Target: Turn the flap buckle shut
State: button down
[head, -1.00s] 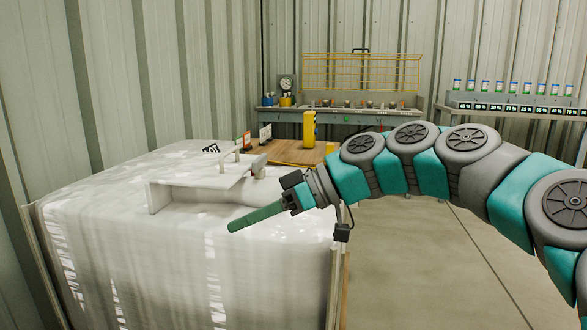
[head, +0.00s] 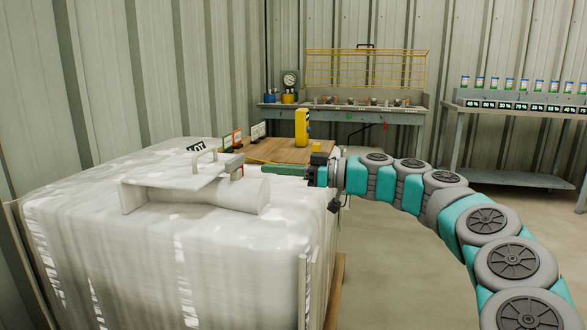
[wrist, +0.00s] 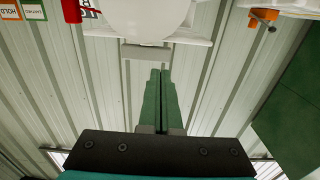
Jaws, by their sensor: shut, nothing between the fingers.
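A large white bulk bag (head: 190,250) fills the left of the head view. In the wrist view the fingertips (wrist: 160,72) are together below a pale bar (wrist: 146,52).
Behind the bag is a wooden table (head: 275,150) with a yellow device (head: 302,128). A workbench (head: 370,112) and a shelf of labelled jars (head: 520,105) stand at the back. An orange bracket (wrist: 265,16) shows in the wrist view. Floor to the right is clear.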

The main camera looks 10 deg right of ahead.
aim_at(234, 166)
jog(key=p+x, duration=0.1)
jog(key=x, duration=0.5)
jog(key=shift+w+a, duration=0.15)
jog(key=shift+a, duration=0.25)
